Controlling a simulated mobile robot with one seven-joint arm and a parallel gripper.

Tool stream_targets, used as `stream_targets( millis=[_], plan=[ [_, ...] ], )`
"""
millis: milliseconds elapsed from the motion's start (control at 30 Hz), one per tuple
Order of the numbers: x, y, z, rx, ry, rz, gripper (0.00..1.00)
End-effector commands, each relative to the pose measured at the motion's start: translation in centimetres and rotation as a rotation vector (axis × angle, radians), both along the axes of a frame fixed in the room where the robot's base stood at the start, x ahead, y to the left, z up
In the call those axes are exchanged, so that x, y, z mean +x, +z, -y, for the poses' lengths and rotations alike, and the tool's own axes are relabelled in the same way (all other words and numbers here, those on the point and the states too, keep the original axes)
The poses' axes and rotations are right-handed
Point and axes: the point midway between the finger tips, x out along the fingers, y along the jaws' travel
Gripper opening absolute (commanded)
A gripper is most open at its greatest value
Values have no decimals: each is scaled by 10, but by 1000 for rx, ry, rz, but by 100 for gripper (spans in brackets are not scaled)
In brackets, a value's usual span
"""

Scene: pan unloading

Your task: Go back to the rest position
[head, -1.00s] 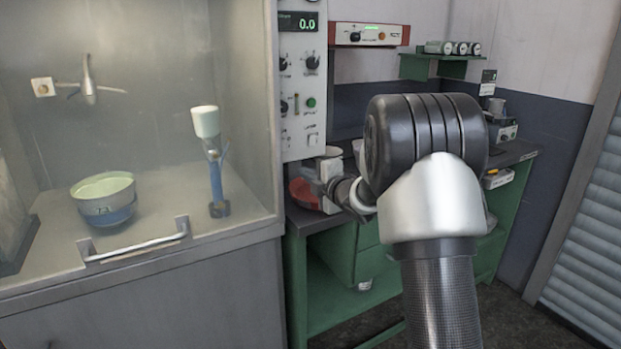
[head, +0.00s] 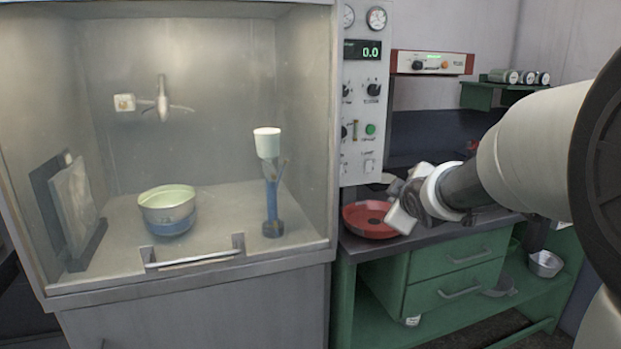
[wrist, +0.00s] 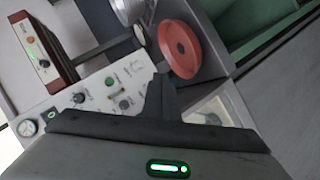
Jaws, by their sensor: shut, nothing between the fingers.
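My gripper (wrist: 160,95) shows in the wrist view with its dark fingers together and nothing between them. In the head view my gripper (head: 401,214) is at the right, in front of the green bench and close to a red round pan (head: 369,221) on the bench top. The red pan (wrist: 179,49) also shows in the wrist view, beyond the fingertips. From these views I cannot tell whether the gripper and the pan touch. Part of the pan is hidden behind the gripper in the head view.
A fume cabinet (head: 190,270) on the left holds a bowl (head: 168,212) and a blue stand with a white cup (head: 267,143). A control panel (head: 365,100) stands between cabinet and bench. A red-framed instrument (head: 432,63) is above the bench. A metal bowl (head: 545,263) sits on the lower shelf.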

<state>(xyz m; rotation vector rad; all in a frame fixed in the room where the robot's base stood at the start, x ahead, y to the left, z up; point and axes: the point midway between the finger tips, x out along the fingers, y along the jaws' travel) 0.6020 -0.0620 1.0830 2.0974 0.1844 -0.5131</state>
Motion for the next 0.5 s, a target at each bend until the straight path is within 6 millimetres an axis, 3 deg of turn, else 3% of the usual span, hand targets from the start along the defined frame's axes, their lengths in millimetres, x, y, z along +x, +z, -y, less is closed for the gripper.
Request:
stream_targets(
  millis=[33, 200, 300, 500],
  plan=[
    [-33, 7, -1, 81, -70, -39, 0],
    [-146, -7, -13, 375, -308, -220, 0],
    [-200, -20, -25, 504, -413, -311, 0],
    [-283, -44, -47, 676, -557, -453, 0]
  ],
)
